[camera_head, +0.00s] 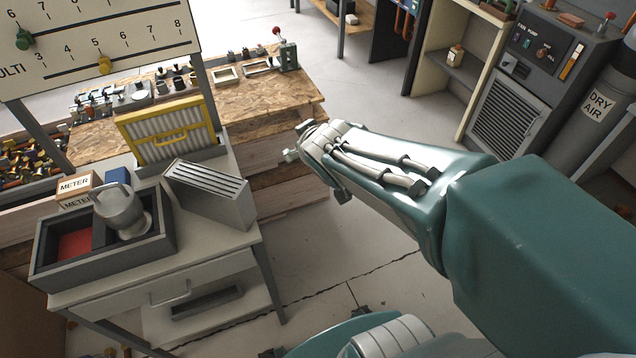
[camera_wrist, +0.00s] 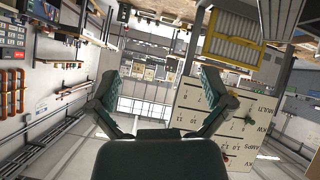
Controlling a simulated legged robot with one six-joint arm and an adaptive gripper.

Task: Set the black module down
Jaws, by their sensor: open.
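My gripper (camera_wrist: 158,77) is open in the wrist view, its two dark green fingers spread wide with nothing between them. In the head view my arm reaches left, and its end is in the air over the floor, right of the small grey table (camera_head: 215,262). I cannot single out a black module for certain. A grey slotted box (camera_head: 208,195) stands tilted-looking on the table. A dark open tray (camera_head: 105,262) with a red bottom and a grey metal fitting (camera_head: 122,212) sits left of it.
A yellow-framed filter (camera_head: 172,130) stands behind the slotted box; it also shows in the wrist view (camera_wrist: 232,42). A wooden bench (camera_head: 250,95) with small parts lies behind. A MULTI scale board (camera_head: 100,45) hangs at upper left.

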